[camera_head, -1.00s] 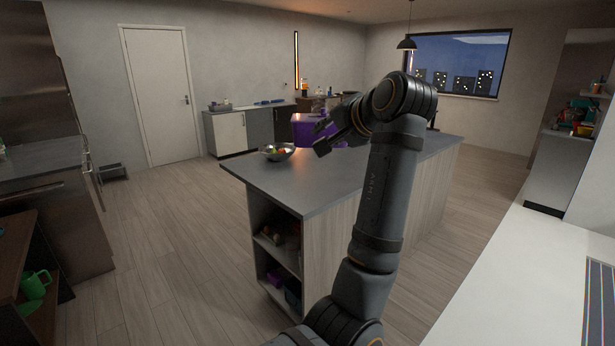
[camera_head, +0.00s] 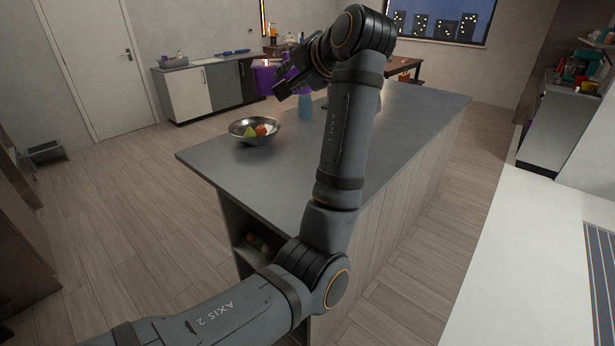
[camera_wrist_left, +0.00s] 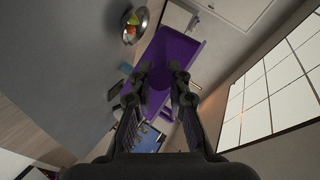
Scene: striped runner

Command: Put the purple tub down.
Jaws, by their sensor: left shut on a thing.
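The purple tub (camera_head: 268,78) is held up in the air near the far end of the grey kitchen island (camera_head: 235,185), partly hidden by my left gripper in the head view. My left gripper (camera_head: 284,80) is shut on the tub. In the left wrist view the tub (camera_wrist_left: 176,50) fills the upper middle, and both fingers (camera_wrist_left: 160,82) close on its near part. The tub looks apart from the island top. My right gripper is in neither current view.
A white counter (camera_head: 510,250) with a striped runner (camera_head: 608,245) lies at the right.

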